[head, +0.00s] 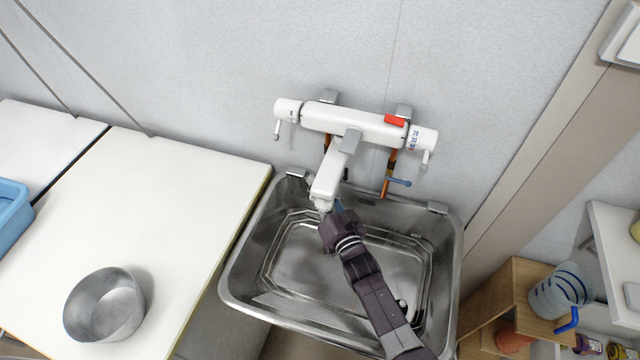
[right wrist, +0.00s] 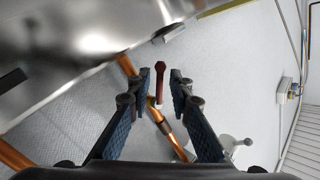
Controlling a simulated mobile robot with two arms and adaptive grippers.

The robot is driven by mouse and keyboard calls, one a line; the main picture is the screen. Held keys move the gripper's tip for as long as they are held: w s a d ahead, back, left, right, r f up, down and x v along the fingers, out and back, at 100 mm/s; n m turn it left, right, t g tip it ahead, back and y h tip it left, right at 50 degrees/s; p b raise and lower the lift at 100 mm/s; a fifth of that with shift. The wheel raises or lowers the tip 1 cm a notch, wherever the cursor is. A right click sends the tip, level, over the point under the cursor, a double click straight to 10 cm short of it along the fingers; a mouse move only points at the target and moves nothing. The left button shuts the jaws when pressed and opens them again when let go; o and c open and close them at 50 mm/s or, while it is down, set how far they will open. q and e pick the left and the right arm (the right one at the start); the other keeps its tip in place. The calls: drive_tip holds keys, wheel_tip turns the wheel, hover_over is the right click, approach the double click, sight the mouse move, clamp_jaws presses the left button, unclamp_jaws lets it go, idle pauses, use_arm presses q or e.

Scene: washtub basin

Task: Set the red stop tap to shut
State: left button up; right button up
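In the right wrist view the red stop tap (right wrist: 160,72) is a slim red handle on a copper pipe (right wrist: 174,138). The handle points up in that picture, at an angle to the slanting pipe. My right gripper (right wrist: 161,82) is open, with one finger on each side of the handle and a visible gap to each. In the head view my right arm reaches over the basin, and its gripper (head: 340,210) is partly hidden below the white spout (head: 328,182). The red handle is hidden there. My left gripper is not in view.
The white mixer (head: 350,122) with a red patch sits on the wall above. The steel basin (head: 235,285) lies below. A metal bowl (head: 104,305) stands on the left counter (head: 190,190).

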drive_tip(key=shift+w, duration=0.1)
clamp_jaws()
drive_tip(key=m+t+b, duration=0.1)
drive_tip(key=b, duration=0.1)
drive_tip(key=m+b, duration=0.1)
drive_tip(key=b, duration=0.2)
drive_tip(key=shift+w+a+r+m+t, duration=0.1)
drive_tip(key=shift+a+m+t, duration=0.2)
drive_tip(key=shift+a+t, duration=0.1)
unclamp_jaws()
